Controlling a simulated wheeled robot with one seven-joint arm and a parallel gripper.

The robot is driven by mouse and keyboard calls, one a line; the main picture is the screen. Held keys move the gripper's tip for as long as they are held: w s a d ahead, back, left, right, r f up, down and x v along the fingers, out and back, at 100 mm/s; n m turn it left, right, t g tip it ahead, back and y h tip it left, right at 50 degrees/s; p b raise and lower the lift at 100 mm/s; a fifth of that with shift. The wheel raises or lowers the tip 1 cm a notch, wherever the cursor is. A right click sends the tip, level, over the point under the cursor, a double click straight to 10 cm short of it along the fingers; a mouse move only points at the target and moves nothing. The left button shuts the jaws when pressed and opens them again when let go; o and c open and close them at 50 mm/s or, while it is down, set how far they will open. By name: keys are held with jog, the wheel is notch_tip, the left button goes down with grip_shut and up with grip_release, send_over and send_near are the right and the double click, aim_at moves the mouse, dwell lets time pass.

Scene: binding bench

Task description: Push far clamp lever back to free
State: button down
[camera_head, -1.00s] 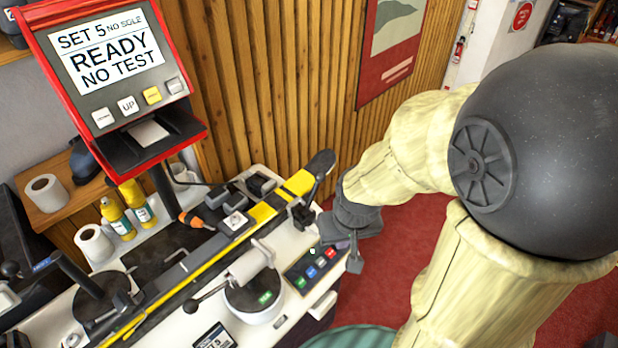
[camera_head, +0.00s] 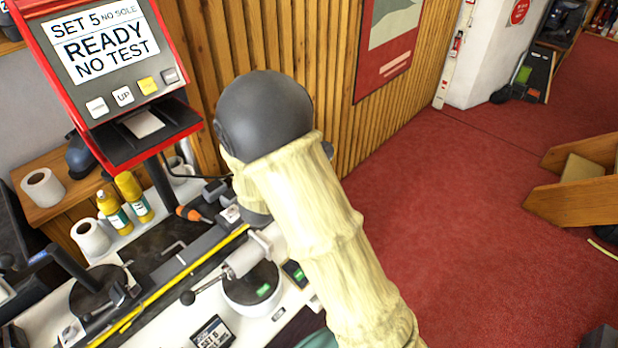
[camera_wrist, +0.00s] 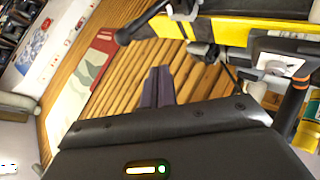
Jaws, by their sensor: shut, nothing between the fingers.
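In the wrist view, a black rod with a rounded end (camera_wrist: 140,24) sticks out at the upper middle beside a yellow-and-black bar (camera_wrist: 225,30). It looks like the far clamp lever, but I cannot be sure. My gripper (camera_wrist: 158,72) is shut and empty, its dark fingers below the bar in the picture and apart from the rod's end. In the head view my arm hides the gripper and the far end of the bench. The long yellow-edged bar (camera_head: 165,284) shows along the bench there.
A red-framed display (camera_head: 115,60) reads READY.

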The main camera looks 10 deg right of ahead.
jog(key=n+h, duration=0.1)
jog(key=h, duration=0.1)
jog(key=s+f+n+h, duration=0.1)
jog(key=h, duration=0.1)
jog(key=s+a+f+n+t+h, duration=0.1)
jog(key=h, duration=0.2)
jog(key=shift+f+b, duration=0.2)
jog(key=shift+b, duration=0.1)
jog(key=shift+w, duration=0.1)
jog(key=p+x, duration=0.4)
jog(key=x, duration=1)
jog(key=shift+w+a+p, duration=0.1)
jog(key=shift+p, duration=0.3)
jog(key=shift+w+a, duration=0.1)
